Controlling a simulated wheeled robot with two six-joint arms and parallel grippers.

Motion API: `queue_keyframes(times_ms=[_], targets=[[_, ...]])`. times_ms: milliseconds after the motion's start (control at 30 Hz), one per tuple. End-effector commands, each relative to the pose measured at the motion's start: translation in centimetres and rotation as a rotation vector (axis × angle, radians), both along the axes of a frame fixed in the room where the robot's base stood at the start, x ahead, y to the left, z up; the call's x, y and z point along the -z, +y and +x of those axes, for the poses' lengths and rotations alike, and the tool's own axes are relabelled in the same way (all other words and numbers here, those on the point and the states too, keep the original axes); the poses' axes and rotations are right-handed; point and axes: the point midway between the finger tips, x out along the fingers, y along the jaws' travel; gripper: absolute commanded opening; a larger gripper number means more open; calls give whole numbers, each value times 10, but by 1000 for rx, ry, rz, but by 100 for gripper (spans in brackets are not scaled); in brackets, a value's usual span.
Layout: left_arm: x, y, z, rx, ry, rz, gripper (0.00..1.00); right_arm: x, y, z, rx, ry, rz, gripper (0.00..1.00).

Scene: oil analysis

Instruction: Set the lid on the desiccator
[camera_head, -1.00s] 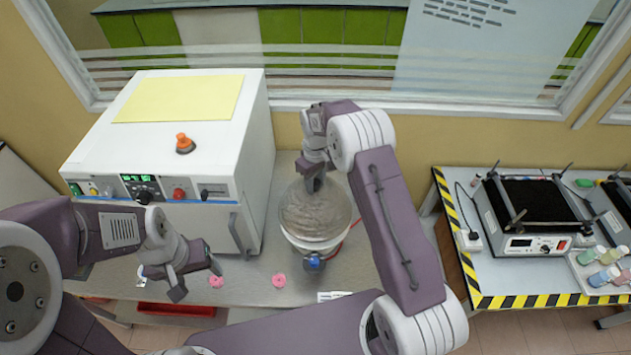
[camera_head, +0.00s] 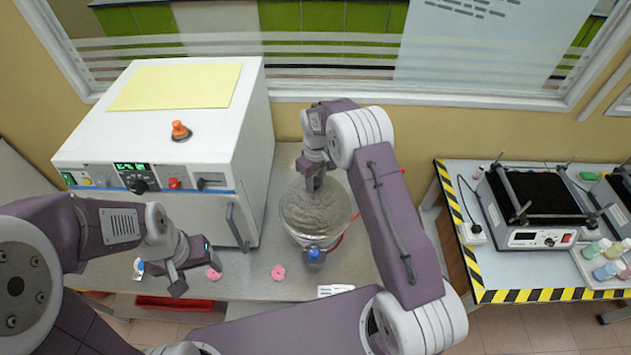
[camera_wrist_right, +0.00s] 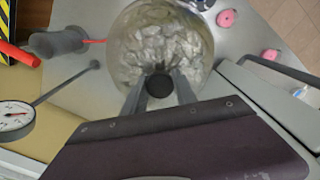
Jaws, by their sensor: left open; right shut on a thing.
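The desiccator (camera_head: 307,239) is a round pale vessel with a blue-capped valve (camera_head: 314,253), standing on the grey bench. Its clear domed lid (camera_head: 330,214) is over its mouth; I cannot tell whether the rims touch. My right gripper (camera_head: 314,184) points down and is shut on the lid's knob. In the right wrist view the dark knob (camera_wrist_right: 158,86) sits between the fingers, above the clear lid (camera_wrist_right: 160,35). My left gripper (camera_head: 181,270) is open and empty, left of the desiccator near the bench's front edge.
A white oven (camera_head: 150,140) with an orange-topped item (camera_head: 180,131) stands at left. Pink rings (camera_head: 278,273) lie in front of the desiccator. A side table at right holds a black-topped instrument (camera_head: 540,205). In the right wrist view a dial gauge (camera_wrist_right: 12,122) is at left.

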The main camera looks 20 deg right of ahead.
Motion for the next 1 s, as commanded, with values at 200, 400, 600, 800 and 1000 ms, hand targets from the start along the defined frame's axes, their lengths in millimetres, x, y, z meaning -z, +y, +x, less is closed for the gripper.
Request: queue_keyframes(times_ms=[200, 400, 600, 800, 1000], targets=[[3, 0, 0, 0, 0, 0, 68, 4, 0, 1, 0, -2, 0, 0], [5, 0, 0, 0, 0, 0, 68, 7, 0, 1, 0, -2, 0, 39], [5, 0, 0, 0, 0, 0, 68, 7, 0, 0, 0, -1, 0, 59], [6, 0, 0, 0, 0, 0, 68, 7, 0, 0, 0, 1, 0, 59], [27, 0, 0, 0, 0, 0, 68, -25, 0, 2, 0, -8, 1, 59]])
